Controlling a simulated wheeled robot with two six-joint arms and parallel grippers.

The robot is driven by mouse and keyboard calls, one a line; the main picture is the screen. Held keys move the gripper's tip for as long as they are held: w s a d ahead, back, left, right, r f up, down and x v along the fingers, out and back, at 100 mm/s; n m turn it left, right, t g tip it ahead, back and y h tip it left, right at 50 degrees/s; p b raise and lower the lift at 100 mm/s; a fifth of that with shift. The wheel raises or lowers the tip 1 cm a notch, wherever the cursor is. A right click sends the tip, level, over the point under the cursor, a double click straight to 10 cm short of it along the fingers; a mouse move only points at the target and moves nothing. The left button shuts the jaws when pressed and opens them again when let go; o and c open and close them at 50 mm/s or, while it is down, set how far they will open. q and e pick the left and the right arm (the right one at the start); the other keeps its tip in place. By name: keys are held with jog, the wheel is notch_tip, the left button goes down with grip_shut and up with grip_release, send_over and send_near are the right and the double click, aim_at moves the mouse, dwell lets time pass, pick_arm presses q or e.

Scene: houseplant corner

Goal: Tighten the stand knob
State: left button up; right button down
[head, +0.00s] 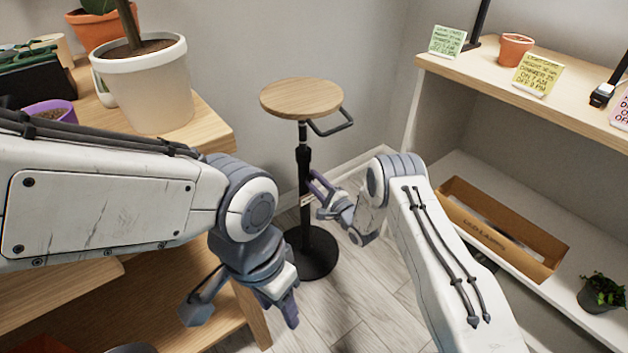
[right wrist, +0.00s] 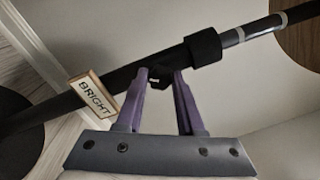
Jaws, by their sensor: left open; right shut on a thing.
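The stand has a round wooden top (head: 301,98), a black pole with a thicker collar (head: 303,157) and a round black base (head: 309,254). It stands upright on the floor. In the right wrist view, the small black knob (right wrist: 158,77) sits on the pole beside the black collar (right wrist: 204,48). My right gripper (head: 316,187) reaches the pole from the right; its purple fingers (right wrist: 163,84) are shut on the knob, which is partly hidden between them. My left gripper (head: 243,313) is open and empty, low at the left, apart from the stand.
A small tag reading "BRIGHT" (right wrist: 92,93) is by the pole. A wooden plant bench with a large white pot (head: 146,85) is at the left. A shelf with note cards (head: 537,74) and a cardboard box (head: 500,232) is at the right. Floor around the base is clear.

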jog(key=m, duration=0.4)
jog(key=shift+s+f+m+p, duration=0.1)
jog(key=shift+s+m+p, duration=0.05)
jog(key=shift+m+p, duration=0.25)
dwell(0.4)
jog(key=c, duration=0.5)
grip_release()
jog(key=shift+c, duration=0.2)
